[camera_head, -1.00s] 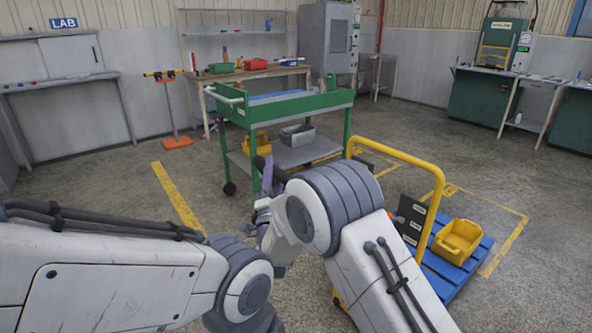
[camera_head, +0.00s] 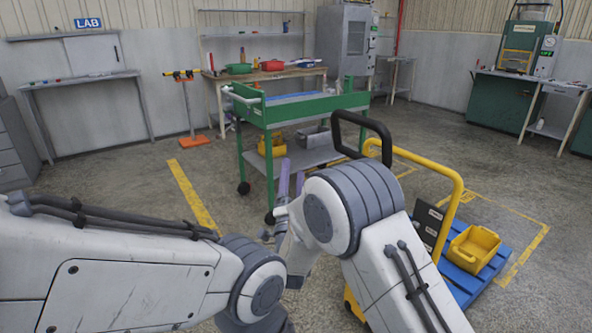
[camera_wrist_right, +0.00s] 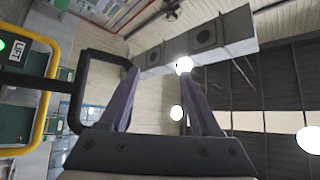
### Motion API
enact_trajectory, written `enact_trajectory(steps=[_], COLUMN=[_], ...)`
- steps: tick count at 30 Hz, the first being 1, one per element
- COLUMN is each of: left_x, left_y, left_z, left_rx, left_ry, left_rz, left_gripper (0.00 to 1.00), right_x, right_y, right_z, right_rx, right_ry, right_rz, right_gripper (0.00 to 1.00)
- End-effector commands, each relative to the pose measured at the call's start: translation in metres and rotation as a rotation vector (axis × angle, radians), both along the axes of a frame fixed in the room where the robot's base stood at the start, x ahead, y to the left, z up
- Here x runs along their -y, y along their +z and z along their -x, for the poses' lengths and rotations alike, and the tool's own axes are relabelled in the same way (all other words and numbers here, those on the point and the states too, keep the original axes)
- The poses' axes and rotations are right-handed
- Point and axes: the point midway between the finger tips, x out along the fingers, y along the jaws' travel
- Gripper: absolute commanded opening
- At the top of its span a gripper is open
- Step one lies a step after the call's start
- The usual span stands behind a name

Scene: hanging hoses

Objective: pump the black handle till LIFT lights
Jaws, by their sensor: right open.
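The black handle (camera_head: 361,118) is a loop standing up beside the yellow push bar of the lift cart, right of my right gripper in the head view. It also shows in the right wrist view (camera_wrist_right: 83,92), its end passing by the left finger's tip. My right gripper (camera_head: 291,172) is open, its purple fingers pointing up, and nothing is between them (camera_wrist_right: 160,85). Whether a finger touches the handle I cannot tell. The LIFT label (camera_wrist_right: 16,52) is at the left edge of the wrist view, with a glowing green light (camera_wrist_right: 2,45) beside it. My left gripper is out of view.
The yellow push bar (camera_head: 459,190) rises from a blue platform (camera_head: 462,284) carrying a yellow bin (camera_head: 474,249). A green trolley (camera_head: 300,110) stands ahead, beyond my right gripper. An orange-footed stand (camera_head: 195,141) is farther left.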

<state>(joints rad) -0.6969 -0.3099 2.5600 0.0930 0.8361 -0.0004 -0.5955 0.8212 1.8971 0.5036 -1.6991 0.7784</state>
Motion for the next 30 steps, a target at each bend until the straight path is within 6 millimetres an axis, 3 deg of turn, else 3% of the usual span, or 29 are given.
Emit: enact_trajectory(steps=[6, 13, 25, 30], left_x=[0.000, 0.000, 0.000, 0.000], left_y=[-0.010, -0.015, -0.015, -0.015], left_z=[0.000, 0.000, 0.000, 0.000], left_rx=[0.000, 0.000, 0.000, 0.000], left_ry=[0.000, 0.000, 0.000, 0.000], left_rz=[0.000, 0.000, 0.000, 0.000], left_gripper=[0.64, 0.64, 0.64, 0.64], right_x=[0.000, 0.001, 0.002, 0.014], right_y=[-0.024, -0.037, -0.039, -0.043], right_z=[0.040, 0.068, 0.073, 0.057], right_rx=[-0.001, 0.001, 0.001, -0.088], right_ry=[0.003, 0.001, 0.000, -0.013], right_rz=[0.001, -0.001, -0.001, 0.038], right_gripper=[0.64, 0.64, 0.64, 0.64])
